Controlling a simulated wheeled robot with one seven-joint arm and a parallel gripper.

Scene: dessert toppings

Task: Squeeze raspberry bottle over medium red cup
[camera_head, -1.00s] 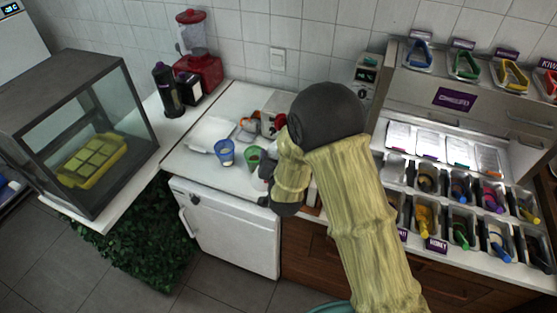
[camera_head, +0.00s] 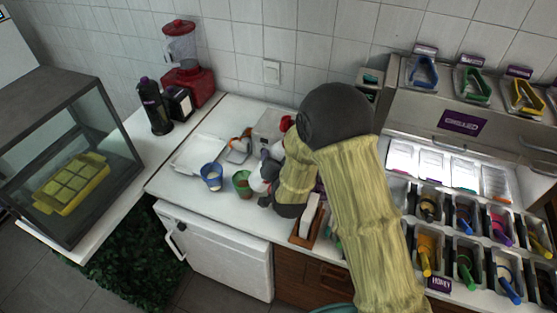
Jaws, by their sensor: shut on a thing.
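My gripper (camera_head: 266,186) is low over the white counter, just right of a green cup (camera_head: 242,183), and my own arm covers much of it. It is shut on a pale thing, mostly hidden; I cannot tell from this view whether it is the raspberry bottle. A blue cup (camera_head: 211,176) stands left of the green one. A small red thing (camera_head: 287,122) shows behind my arm, near the wall; I cannot tell whether it is the medium red cup. No red cup shows clearly.
A white tray (camera_head: 198,155) lies behind the blue cup. A red blender (camera_head: 187,82) and a dark bottle (camera_head: 153,105) stand at the back left. Topping bins (camera_head: 466,216) fill the right side. A glass case (camera_head: 100,160) stands at the left.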

